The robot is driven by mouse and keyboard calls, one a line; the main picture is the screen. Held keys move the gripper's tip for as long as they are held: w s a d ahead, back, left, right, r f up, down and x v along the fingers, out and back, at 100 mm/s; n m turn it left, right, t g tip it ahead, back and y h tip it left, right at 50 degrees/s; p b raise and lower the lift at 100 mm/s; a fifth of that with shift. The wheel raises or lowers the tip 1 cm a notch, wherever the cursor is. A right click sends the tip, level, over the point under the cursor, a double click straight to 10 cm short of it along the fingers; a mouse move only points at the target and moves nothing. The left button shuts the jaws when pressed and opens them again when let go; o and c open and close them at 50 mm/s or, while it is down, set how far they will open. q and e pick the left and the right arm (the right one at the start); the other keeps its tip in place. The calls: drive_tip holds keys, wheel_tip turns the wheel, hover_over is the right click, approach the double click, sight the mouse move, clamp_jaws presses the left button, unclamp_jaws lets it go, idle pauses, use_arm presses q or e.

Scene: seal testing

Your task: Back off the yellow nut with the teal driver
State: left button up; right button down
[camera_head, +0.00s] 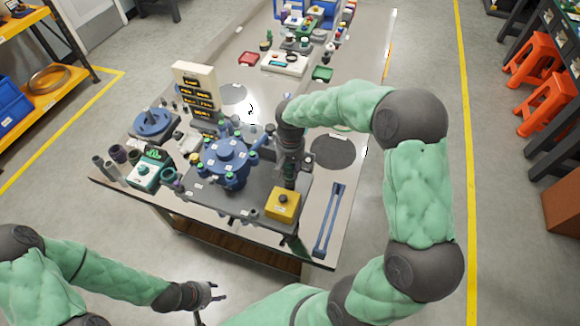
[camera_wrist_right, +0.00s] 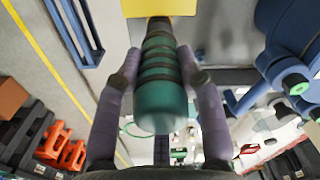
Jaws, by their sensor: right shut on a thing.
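My right gripper (camera_head: 290,172) is over the front right of the blue flanged assembly (camera_head: 228,155), beside a yellow block (camera_head: 284,206). In the right wrist view, my right gripper (camera_wrist_right: 159,62) is shut on the ribbed teal driver (camera_wrist_right: 160,90), one finger on each side. The driver's far end overlaps the yellow block (camera_wrist_right: 158,7) in that view; whether they touch is unclear. I cannot pick out a yellow nut for certain. My left gripper (camera_head: 210,296) is empty and looks open, low in front of the table.
Around the assembly are a yellow-labelled panel (camera_head: 196,88), a teal-based device (camera_head: 147,171) and several cylinders. A blue frame-like tool (camera_head: 329,220) lies at the table's right front. A dark round mat (camera_head: 333,152) is bare.

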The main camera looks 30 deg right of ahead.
drive_tip(key=shift+f+b, duration=0.3)
drive_tip(key=shift+f, duration=0.15)
idle(0.3)
drive_tip(key=shift+s+a+f, duration=0.1)
drive_tip(key=shift+s+f, duration=0.1)
idle(1.1)
drive_tip(key=shift+w+r+p, duration=0.15)
drive_tip(key=shift+r+p, duration=0.5)
idle(3.2)
drive_tip(key=shift+r+p, duration=0.35)
drive_tip(key=shift+r, duration=0.15)
drive_tip(key=shift+w+r+p, duration=0.1)
drive_tip(key=shift+r+p, duration=1.25)
drive_tip(key=shift+r, duration=0.65)
drive_tip(key=shift+f, duration=0.1)
